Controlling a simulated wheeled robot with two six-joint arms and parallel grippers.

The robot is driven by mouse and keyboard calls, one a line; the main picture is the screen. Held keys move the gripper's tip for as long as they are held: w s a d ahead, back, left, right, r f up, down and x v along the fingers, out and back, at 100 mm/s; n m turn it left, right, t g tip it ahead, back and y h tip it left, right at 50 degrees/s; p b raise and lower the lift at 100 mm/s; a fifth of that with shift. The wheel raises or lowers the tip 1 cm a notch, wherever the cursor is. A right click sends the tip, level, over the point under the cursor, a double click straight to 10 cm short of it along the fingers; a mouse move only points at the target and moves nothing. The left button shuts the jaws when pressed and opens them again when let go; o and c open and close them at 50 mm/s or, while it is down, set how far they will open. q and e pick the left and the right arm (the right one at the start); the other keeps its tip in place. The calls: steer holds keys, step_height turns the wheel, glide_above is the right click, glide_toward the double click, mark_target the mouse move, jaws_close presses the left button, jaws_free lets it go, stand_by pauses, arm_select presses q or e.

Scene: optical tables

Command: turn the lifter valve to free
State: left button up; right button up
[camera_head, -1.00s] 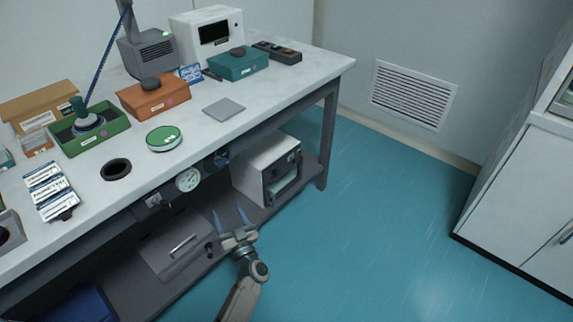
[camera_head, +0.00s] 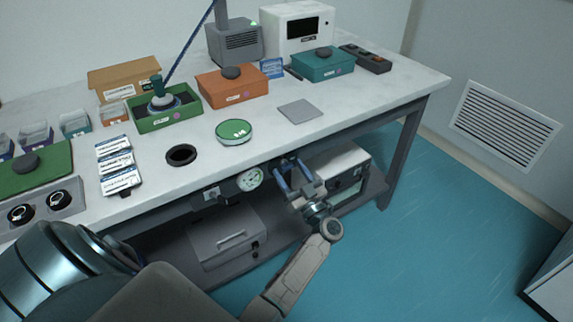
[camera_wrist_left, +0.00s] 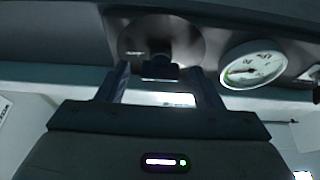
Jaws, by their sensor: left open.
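The lifter valve (camera_wrist_left: 160,72) shows in the left wrist view as a dark handle on a round grey plate (camera_wrist_left: 183,38) under the bench edge. My left gripper (camera_head: 289,168) is open, with its fingers pointing at the bench front just right of the pressure gauge (camera_head: 250,179). In the left wrist view the two fingers (camera_wrist_left: 160,78) stand either side of the handle, apart from it as far as I can see. In the head view the gripper mostly hides the valve. My right gripper is not in view.
The gauge also shows close on the right in the wrist view (camera_wrist_left: 252,68). On the lower shelf are a grey case (camera_head: 228,236) and a white instrument (camera_head: 340,165). The benchtop (camera_head: 340,112) above carries boxes and a green-lidded dish (camera_head: 234,131). Blue floor (camera_head: 420,250) is clear at right.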

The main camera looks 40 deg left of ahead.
arm_select(q)
steer(key=shift+w+a+r, duration=0.1)
steer(key=shift+a+r, duration=0.05)
steer(key=shift+a, duration=0.15)
arm_select(e)
steer(key=shift+a+f, duration=0.15)
steer(key=shift+a, duration=0.05)
arm_select(q)
steer(key=c, duration=1)
